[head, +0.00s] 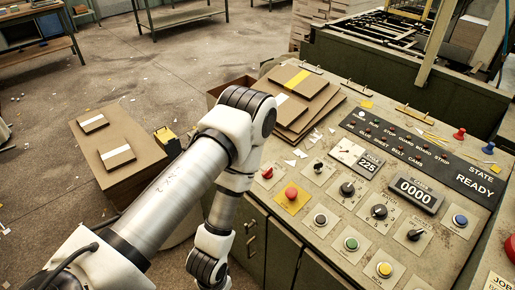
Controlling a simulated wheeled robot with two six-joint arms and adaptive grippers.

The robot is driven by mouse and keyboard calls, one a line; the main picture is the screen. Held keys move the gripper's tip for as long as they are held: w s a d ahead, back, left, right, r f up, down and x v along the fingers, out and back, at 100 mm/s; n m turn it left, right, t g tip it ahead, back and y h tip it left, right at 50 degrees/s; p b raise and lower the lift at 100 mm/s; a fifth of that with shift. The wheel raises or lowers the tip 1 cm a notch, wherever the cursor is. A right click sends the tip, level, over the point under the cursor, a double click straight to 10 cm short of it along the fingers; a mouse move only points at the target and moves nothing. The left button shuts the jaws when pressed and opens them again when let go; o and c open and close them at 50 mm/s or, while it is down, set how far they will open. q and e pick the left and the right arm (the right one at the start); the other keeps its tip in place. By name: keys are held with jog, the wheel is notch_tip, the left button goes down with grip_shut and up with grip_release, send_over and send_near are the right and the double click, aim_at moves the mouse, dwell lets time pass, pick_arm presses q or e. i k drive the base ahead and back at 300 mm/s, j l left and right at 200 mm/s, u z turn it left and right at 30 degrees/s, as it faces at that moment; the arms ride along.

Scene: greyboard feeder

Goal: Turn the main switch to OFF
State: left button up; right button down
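The control panel (320,237) fills the right half of the head view. It carries several black rotary knobs: one (347,188) near the middle, one (380,211) to its right, and one (416,233) further right. A small knob or toggle (318,167) sits further up. Their labels are too small to read, so I cannot tell which is the main switch or how it is set. The state display (478,187) reads READY. My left arm bends over the panel's left edge and its lower end runs down to the bottom edge. Neither gripper shows.
A red mushroom button (291,194) on a yellow plate and green (351,243), yellow (384,269) and blue (460,220) buttons surround the knobs. Greyboard stacks (303,92) lie at the panel's far left. Another board stack (118,158) stands left of my arm.

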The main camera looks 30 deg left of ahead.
aim_at(268, 174)
jog(key=u, duration=0.9)
jog(key=i+j+z, duration=0.15)
jog(key=j, duration=0.3)
jog(key=i+j+z, duration=0.2)
jog(key=j, duration=0.3)
jog(key=j+z, duration=0.15)
jog(key=j, duration=0.35)
